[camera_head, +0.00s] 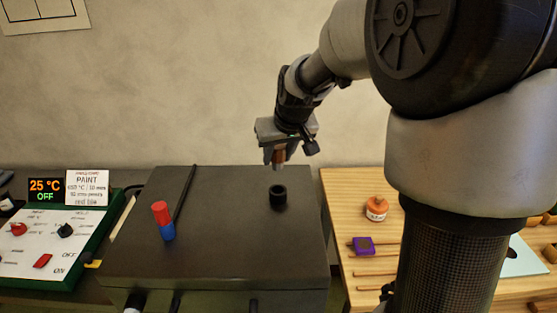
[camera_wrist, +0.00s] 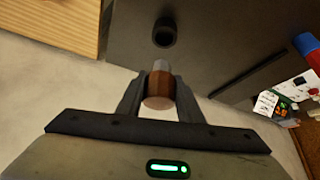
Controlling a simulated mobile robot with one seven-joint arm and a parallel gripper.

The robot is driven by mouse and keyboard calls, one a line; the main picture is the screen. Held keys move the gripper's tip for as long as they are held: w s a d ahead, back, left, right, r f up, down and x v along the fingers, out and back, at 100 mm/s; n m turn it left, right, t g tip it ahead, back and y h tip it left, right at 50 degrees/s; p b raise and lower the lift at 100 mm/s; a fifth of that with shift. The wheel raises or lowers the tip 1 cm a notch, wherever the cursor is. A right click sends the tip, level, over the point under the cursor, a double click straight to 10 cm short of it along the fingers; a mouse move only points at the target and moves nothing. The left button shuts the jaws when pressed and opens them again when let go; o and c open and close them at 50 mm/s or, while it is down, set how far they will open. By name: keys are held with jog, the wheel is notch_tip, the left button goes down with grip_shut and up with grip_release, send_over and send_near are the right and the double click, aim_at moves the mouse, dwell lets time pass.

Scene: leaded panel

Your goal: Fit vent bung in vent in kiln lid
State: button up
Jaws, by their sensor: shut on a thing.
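My gripper (camera_head: 279,157) is shut on the vent bung (camera_head: 278,158), a brown piece with a pale grey end. In the head view it is above and just behind the vent (camera_head: 278,195), a short black collar on the dark kiln lid (camera_head: 230,235). The bung points downward and is apart from the collar. In the wrist view the bung (camera_wrist: 160,86) sits between both fingers, its grey end toward the vent (camera_wrist: 164,32), with a gap between them. The vent's dark opening shows empty.
A red and blue cylinder (camera_head: 163,220) stands on the lid to the left, beside a thin dark rod (camera_head: 184,193). A control panel (camera_head: 45,240) is at the left. A wooden table (camera_head: 355,205) at the right holds an orange jar (camera_head: 377,208) and a purple block (camera_head: 363,246).

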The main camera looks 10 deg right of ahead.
aim_at(280, 170)
dwell(0.3)
jog(key=shift+f+b, duration=2.55)
jog(key=shift+f, duration=0.4)
jog(key=shift+f+b, duration=0.15)
jog(key=shift+b, duration=0.25)
jog(key=shift+f, duration=0.3)
jog(key=shift+f+b, duration=0.65)
jog(key=shift+b, duration=0.15)
jog(key=o, duration=1.3)
jog(key=p+v, duration=0.1)
jog(key=v, duration=1.6)
jog(key=shift+s+r, duration=0.15)
jog(key=shift+r, duration=0.1)
